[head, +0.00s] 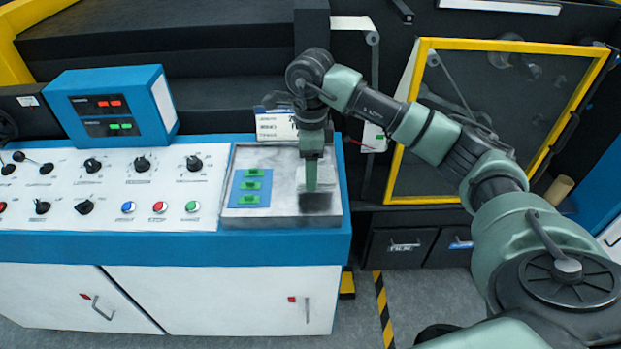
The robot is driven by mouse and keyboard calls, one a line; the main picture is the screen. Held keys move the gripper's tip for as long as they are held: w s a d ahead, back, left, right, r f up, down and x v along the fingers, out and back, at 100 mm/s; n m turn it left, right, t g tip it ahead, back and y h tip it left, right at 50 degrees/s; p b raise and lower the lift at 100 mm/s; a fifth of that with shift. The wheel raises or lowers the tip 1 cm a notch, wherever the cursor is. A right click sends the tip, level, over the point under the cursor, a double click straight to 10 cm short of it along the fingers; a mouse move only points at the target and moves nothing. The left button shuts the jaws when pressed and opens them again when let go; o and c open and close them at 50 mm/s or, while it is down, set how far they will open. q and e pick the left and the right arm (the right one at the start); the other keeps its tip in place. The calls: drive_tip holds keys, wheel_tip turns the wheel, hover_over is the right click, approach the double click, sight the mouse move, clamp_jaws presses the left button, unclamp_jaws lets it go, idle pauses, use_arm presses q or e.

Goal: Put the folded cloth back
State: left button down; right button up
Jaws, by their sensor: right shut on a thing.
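My right gripper (312,182) points down over the metal tray (270,160) at the right end of the control console. It is shut on what looks like the folded cloth (325,172), a small pale grey piece partly hidden behind the green fingers. A dark patch (320,204) lies just below the fingertips on the tray's front right part; it looks like a shadow, but I cannot tell for sure. I cannot tell whether the cloth touches the tray. My left gripper is not in view.
A blue plate with green blocks (252,187) lies in the tray's left half. Knobs and buttons (160,207) cover the white panel to the left. A white label sign (278,124) stands behind the tray. A yellow-framed guard (398,150) stands to the right.

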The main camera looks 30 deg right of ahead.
wheel_tip(320, 180, down, 4)
drive_tip(key=shift+r+p, duration=0.1)
drive_tip(key=shift+p, duration=0.3)
drive_tip(key=o, duration=1.2)
drive_tip(key=shift+r, duration=0.3)
wheel_tip(320, 180, up, 11)
drive_tip(key=b, duration=0.3)
drive_tip(key=shift+f, duration=0.2)
drive_tip(key=shift+r, duration=0.4)
